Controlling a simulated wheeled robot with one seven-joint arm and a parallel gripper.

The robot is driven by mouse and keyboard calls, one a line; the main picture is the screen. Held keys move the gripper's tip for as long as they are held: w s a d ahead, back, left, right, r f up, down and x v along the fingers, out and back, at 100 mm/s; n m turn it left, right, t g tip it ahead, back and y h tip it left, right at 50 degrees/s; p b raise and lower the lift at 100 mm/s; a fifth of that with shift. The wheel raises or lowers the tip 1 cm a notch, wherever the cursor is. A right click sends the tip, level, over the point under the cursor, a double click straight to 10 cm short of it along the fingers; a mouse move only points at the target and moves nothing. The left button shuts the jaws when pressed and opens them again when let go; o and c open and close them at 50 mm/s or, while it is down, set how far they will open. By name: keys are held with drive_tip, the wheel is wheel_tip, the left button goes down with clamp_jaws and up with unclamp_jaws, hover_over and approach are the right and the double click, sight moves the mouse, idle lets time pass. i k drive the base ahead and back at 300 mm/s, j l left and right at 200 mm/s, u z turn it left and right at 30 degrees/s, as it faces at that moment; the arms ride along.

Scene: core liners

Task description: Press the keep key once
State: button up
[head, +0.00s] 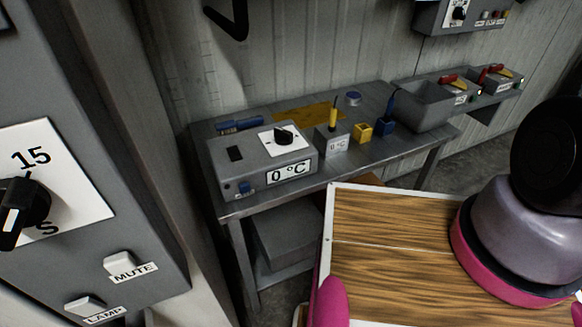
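No key labelled "keep" can be read in the head view. A grey panel stands close on the left, with a white key above a MUTE label (122,262) and a white key above a LAMP label (85,305). Its black knob (24,212) sits on a white dial plate marked 15 and S. My gripper is not in view. A lavender and magenta part of my arm shows at the right.
Red-levered boxes stand beyond. A wood-topped surface (390,245) fills the lower right foreground. A control box (432,18) hangs on the wall.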

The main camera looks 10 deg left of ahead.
sight(245, 187)
drive_tip(key=k+l+u, duration=0.1)
drive_tip(key=u, duration=0.95)
drive_tip(key=i+u, duration=0.1)
drive_tip(key=u, duration=0.3)
